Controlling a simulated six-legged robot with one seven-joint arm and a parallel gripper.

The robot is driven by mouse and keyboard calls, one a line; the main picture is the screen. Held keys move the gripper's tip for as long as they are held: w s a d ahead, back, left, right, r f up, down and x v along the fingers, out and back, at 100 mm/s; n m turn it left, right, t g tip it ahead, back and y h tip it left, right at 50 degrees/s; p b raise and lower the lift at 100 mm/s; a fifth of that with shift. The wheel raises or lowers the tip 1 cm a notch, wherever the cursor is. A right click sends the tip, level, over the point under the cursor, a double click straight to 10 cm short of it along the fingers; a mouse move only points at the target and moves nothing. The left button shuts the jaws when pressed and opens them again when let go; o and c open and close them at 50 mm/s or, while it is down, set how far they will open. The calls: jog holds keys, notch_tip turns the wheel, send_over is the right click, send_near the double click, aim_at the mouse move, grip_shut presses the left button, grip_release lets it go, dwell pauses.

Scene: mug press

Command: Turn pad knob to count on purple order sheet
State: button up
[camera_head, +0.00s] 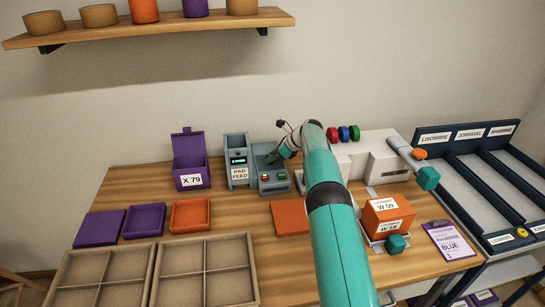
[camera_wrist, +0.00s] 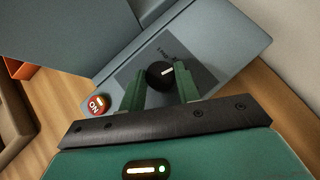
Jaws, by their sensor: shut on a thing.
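The pad feed machine (camera_head: 238,173) stands at the back middle of the table, with a small lit display and a "PAD FEED" label. Its black round knob (camera_wrist: 160,74) with a white pointer line sits on the grey panel (camera_wrist: 205,45) in the wrist view. My gripper (camera_wrist: 158,85) has its green fingers shut on the knob, one on each side. In the head view my gripper (camera_head: 277,157) is over the panel and hides the knob. The purple order sheet (camera_head: 449,242) lies at the right on a clipboard and reads "BLUE" and "1".
A red "ON" button (camera_wrist: 97,104) is beside the knob. A purple bin (camera_head: 190,160) marked "X 79" stands left of the machine. A white press (camera_head: 375,160) and orange boxes (camera_head: 388,215) are to the right. Divided trays (camera_head: 155,275) fill the front left.

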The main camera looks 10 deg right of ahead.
jog(key=shift+n+g, duration=0.3)
jog(key=shift+n, duration=0.1)
jog(key=o, duration=1)
jog(key=v, duration=1.4)
jog(key=shift+f, duration=0.15)
jog(key=shift+d, duration=0.1)
